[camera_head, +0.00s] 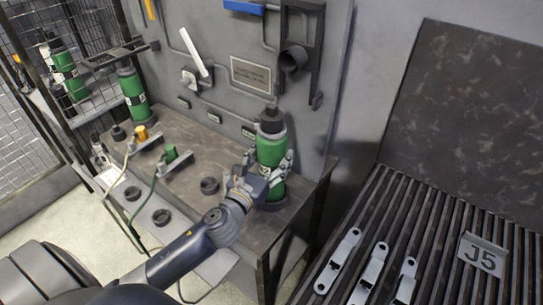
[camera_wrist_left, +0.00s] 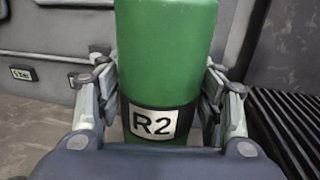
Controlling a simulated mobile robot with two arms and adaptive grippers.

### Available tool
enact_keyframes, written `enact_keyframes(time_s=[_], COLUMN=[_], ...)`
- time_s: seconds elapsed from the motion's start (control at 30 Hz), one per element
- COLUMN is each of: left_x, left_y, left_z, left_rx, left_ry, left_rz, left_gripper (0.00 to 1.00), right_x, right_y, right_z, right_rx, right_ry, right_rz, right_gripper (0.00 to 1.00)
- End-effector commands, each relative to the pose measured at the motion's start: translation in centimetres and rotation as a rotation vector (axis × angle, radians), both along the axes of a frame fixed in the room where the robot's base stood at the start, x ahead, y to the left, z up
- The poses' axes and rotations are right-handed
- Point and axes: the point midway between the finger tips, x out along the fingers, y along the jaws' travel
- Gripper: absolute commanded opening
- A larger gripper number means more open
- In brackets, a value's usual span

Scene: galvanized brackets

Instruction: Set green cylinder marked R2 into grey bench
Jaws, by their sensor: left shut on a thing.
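The green cylinder (camera_head: 271,150) has a dark cap and stands upright at the right end of the grey bench (camera_head: 235,165), close to the back panel. Its R2 label shows in the left wrist view, where the cylinder (camera_wrist_left: 165,50) fills the middle. My left gripper (camera_head: 268,180) is shut on it, with fingers on both sides of the body. The cylinder's foot is partly hidden by the gripper, so I cannot tell whether it touches the bench or sits in a holder. My right gripper is not in view.
Another green cylinder (camera_head: 134,90) stands at the bench's far left. Metal brackets (camera_head: 339,262) lie on a slatted surface at right, beside a J5 sign (camera_head: 482,255).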

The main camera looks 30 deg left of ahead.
Motion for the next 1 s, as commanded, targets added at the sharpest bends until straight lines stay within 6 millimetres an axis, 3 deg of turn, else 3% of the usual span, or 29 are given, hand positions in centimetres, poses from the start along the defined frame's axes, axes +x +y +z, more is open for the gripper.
enact_keyframes(time_s=[0.87, 0.9, 1.0], left_x=[0.1, 0.1, 0.1], left_y=[0.0, 0.0, 0.0], left_z=[-2.0, -1.9, -2.0], left_rx=[0.001, 0.001, 0.000], left_ry=[-0.011, -0.012, -0.009], left_rz=[-0.002, -0.002, -0.001], left_gripper=[0.00, 0.66, 0.85], right_x=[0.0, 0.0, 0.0], right_y=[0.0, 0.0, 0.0], right_z=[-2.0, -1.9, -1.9], right_rx=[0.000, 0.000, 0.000], right_ry=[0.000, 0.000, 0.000], right_rz=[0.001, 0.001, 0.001], right_gripper=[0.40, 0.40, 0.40])
